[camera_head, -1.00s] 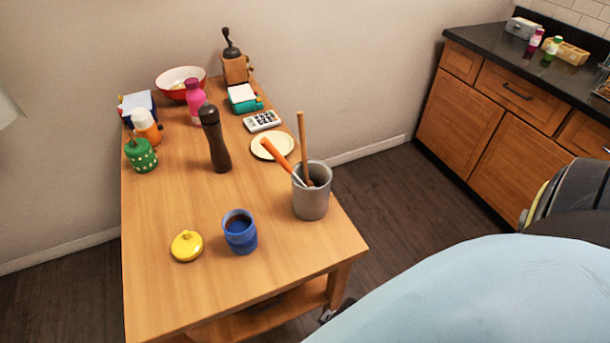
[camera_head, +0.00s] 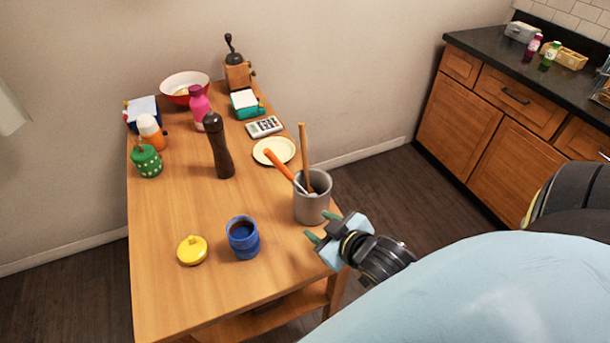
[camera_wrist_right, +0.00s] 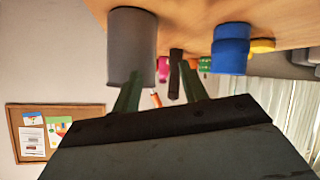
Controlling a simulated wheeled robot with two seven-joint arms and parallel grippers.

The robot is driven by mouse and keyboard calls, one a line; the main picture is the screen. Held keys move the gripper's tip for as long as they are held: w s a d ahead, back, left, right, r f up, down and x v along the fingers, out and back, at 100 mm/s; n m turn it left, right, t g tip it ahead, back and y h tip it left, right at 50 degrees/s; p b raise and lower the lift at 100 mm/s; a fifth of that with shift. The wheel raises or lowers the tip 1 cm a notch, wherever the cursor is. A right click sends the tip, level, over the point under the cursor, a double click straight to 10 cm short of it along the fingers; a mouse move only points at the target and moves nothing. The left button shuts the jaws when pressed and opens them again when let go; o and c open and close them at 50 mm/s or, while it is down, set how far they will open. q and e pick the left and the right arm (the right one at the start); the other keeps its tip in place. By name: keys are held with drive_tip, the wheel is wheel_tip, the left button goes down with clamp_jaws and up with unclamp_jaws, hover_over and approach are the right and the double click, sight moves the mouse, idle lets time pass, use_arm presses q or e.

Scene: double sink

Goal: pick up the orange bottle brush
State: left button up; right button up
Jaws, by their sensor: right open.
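The orange bottle brush (camera_head: 278,163) leans in a grey cylindrical holder (camera_head: 310,208) near the right edge of the wooden table. Its orange handle sticks out up and to the left; its lower end is hidden inside. A wooden stick (camera_head: 304,145) stands in the same holder. My right gripper (camera_head: 320,229) is open and empty, just in front of the holder at the table's right edge. In the right wrist view, which looks upside down, the grey holder (camera_wrist_right: 132,50) is at upper left and a bit of orange (camera_wrist_right: 156,100) shows between the fingers. My left gripper is not in view.
A dark pepper mill (camera_head: 220,150) and a cream plate (camera_head: 272,152) are behind. Several other items fill the table's back; its front left is clear.

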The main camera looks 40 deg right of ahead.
sight(290, 176)
drive_tip(key=w+r+n+t+y, duration=0.1)
drive_tip(key=w+t, duration=0.1)
drive_tip(key=w, duration=0.1)
drive_tip(key=w+d+r+n+t+y, duration=0.1)
drive_tip(key=w+r+t, duration=0.1)
drive_tip(key=w, duration=0.1)
drive_tip(key=w+r+n+t+y, duration=0.1)
drive_tip(key=w, duration=0.3)
drive_tip(key=shift+d+r+t+p, duration=0.25)
drive_tip(key=shift+r+t+p, duration=0.05)
drive_tip(key=shift+r+t, duration=0.1)
drive_tip(key=shift+w+a+r+p, duration=0.1)
drive_tip(key=shift+w+a+p, duration=0.1)
drive_tip(key=shift+w, duration=0.65)
drive_tip(key=shift+w+a+r+p, duration=0.1)
drive_tip(key=shift+w+a, duration=0.15)
drive_tip(key=shift+w, duration=0.65)
drive_tip(key=shift+w+a+r+p, duration=0.1)
drive_tip(key=shift+w+a, duration=0.1)
drive_tip(key=shift+w, duration=0.65)
drive_tip(key=shift+c, duration=0.2)
clamp_jaws()
